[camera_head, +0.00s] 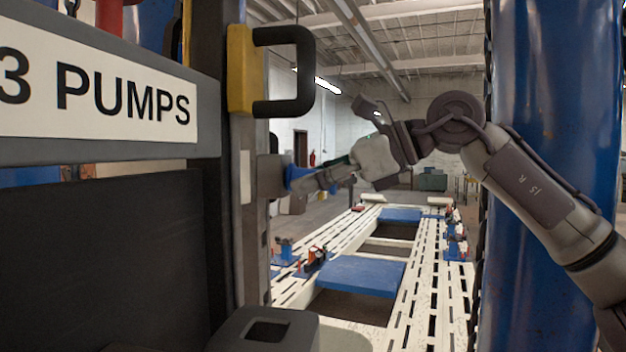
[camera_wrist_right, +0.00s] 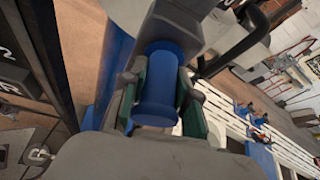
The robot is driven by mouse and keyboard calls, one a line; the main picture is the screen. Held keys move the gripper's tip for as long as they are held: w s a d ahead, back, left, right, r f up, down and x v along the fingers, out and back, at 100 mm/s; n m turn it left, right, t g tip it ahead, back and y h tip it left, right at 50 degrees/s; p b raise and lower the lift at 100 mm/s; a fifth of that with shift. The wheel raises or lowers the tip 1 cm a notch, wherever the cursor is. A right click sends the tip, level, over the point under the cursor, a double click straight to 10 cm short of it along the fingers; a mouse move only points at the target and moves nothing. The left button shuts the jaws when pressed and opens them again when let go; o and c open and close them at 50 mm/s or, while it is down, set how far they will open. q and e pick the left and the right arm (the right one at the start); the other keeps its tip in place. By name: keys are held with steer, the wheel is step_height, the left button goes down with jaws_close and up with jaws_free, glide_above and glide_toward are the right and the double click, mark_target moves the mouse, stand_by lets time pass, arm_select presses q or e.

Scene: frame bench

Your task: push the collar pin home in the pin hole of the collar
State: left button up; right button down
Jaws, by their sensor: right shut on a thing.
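The collar pin (camera_wrist_right: 157,85) is a blue spool-shaped piece with a wide flange at each end. My right gripper (camera_wrist_right: 160,98) is shut on it, with green pads on either side. In the head view the pin (camera_head: 294,174) shows as a small blue end ahead of my right gripper (camera_head: 318,180). The collar (camera_head: 271,176) is a grey block on the upright post, and the pin's far end is at its face. The collar also shows in the wrist view (camera_wrist_right: 185,14). The pin hole is hidden, so I cannot tell how deep the pin sits. My left gripper is not in view.
A yellow bracket with a black handle (camera_head: 285,70) juts out above the collar. A "3 PUMPS" sign (camera_head: 95,88) is at left. A blue column (camera_head: 550,80) stands close at right. A slotted white frame bench (camera_head: 345,245) with blue plates lies below and beyond.

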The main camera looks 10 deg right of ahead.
steer(key=shift+a, duration=0.1)
stand_by(0.8)
steer(key=c, duration=1.1)
jaws_free()
steer(key=shift+c, duration=0.2)
steer(key=o, duration=0.4)
steer(key=shift+w+a, duration=0.2)
steer(key=shift+w, duration=0.05)
steer(key=shift+c, duration=0.2)
steer(key=shift+s, duration=0.1)
